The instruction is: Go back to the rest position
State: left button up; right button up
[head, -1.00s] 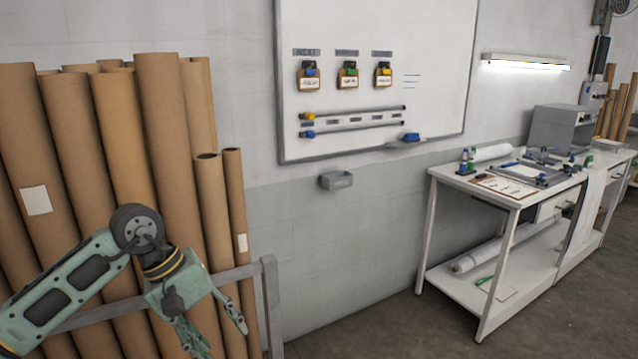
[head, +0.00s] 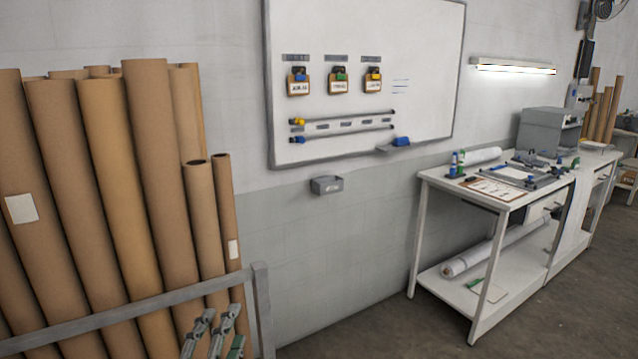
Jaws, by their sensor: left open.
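My left gripper (head: 217,325) shows at the bottom edge, left of centre, in front of the cardboard tubes and the grey rail. Only its fingers are in view, spread open with nothing between them. The rest of my left arm is below the frame. My right gripper is not in view.
Tall cardboard tubes (head: 126,195) stand behind a grey metal rail (head: 130,308) at left. A whiteboard (head: 430,85) and a small grey box (head: 327,186) are on the wall. A white workbench (head: 450,182) with tools stands at right. The floor (head: 370,325) between is clear.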

pick_arm(q)
jog(key=s+a+f+n+g+y, duration=0.1)
jog(key=s+a+f+n+g, duration=0.1)
jog(key=s+f+n+g, duration=0.45)
jog(key=s+a+f+n+g+y, duration=0.1)
jog(key=s+a+f+n+y, duration=0.2)
jog(key=f, duration=0.6)
jog(key=s+f+n+g+h, duration=0.1)
jog(key=s+f+n+g, duration=0.2)
jog(key=s, duration=0.6)
jog(key=s+f+n+g+h, duration=0.1)
jog(key=s+f+g, duration=0.4)
jog(key=s, duration=0.4)
notch_tip(320, 180, down, 28)
jog(key=s, duration=0.3)
jog(key=s+a+f+g, duration=0.1)
jog(key=s+a+f, duration=0.1)
jog(key=s+f, duration=1.3)
jog(key=shift+s+f+m, duration=0.15)
jog(key=shift+s+m, duration=0.2)
jog(key=shift+s, duration=0.2)
jog(key=shift+g, duration=0.25)
